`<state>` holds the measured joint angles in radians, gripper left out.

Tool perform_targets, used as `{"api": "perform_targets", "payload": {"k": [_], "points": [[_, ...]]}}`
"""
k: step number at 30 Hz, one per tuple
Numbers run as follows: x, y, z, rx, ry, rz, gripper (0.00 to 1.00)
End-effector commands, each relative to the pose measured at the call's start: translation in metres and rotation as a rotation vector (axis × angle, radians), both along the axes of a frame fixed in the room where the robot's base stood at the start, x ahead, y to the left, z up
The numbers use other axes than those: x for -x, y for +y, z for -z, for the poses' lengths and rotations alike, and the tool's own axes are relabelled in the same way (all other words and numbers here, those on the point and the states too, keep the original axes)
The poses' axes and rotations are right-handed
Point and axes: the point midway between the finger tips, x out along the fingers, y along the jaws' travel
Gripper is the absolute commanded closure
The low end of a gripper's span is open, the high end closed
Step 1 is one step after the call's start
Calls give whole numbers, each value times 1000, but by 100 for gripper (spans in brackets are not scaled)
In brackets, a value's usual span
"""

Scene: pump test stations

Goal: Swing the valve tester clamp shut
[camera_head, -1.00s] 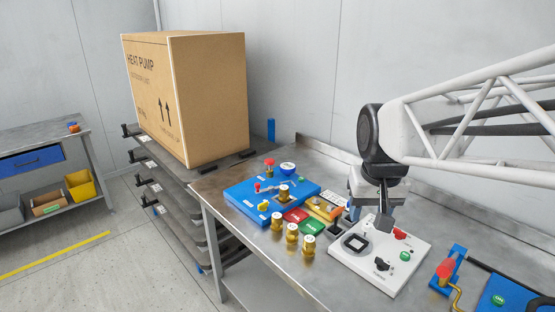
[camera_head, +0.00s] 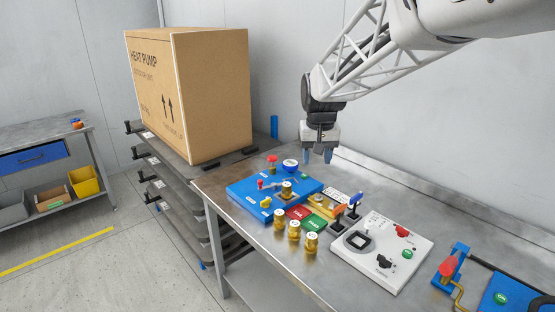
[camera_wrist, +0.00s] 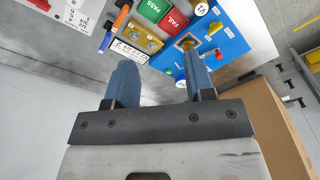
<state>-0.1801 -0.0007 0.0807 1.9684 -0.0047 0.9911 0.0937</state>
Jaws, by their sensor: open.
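The valve tester is a blue box (camera_head: 243,197) at the left end of the bench. A brass valve (camera_head: 287,190) stands upright on it. A small clamp arm with a red tip (camera_head: 261,184) lies beside the valve; I cannot tell exactly how far it is swung. The wrist view shows the tester (camera_wrist: 232,40) at upper right, with the red tip (camera_wrist: 219,55) near the right finger. My gripper (camera_head: 318,158) is open and empty, pointing down above the bench, behind and right of the tester, touching nothing. In the wrist view its fingers (camera_wrist: 160,62) stand wide apart.
Several brass valves (camera_head: 294,230) stand in front of the red and green plates (camera_head: 314,224). A white panel (camera_head: 405,262) lies farther right. A large carton (camera_head: 215,95) stands at the left.

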Motion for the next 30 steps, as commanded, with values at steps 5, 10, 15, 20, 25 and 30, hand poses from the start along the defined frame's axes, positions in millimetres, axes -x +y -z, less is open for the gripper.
{"api": "perform_targets", "payload": {"k": [5, 10, 15, 20, 25, 30], "points": [[-40, 23, 14, 2, 16, -13, 51], [-75, 45, 29, 3, 29, -24, 51], [-109, 69, 46, 5, 42, -36, 51], [-139, 92, 65, 8, 56, -46, 51], [-169, 117, 88, 11, 69, -57, 51], [-198, 144, 113, 13, 82, -69, 51]]}}
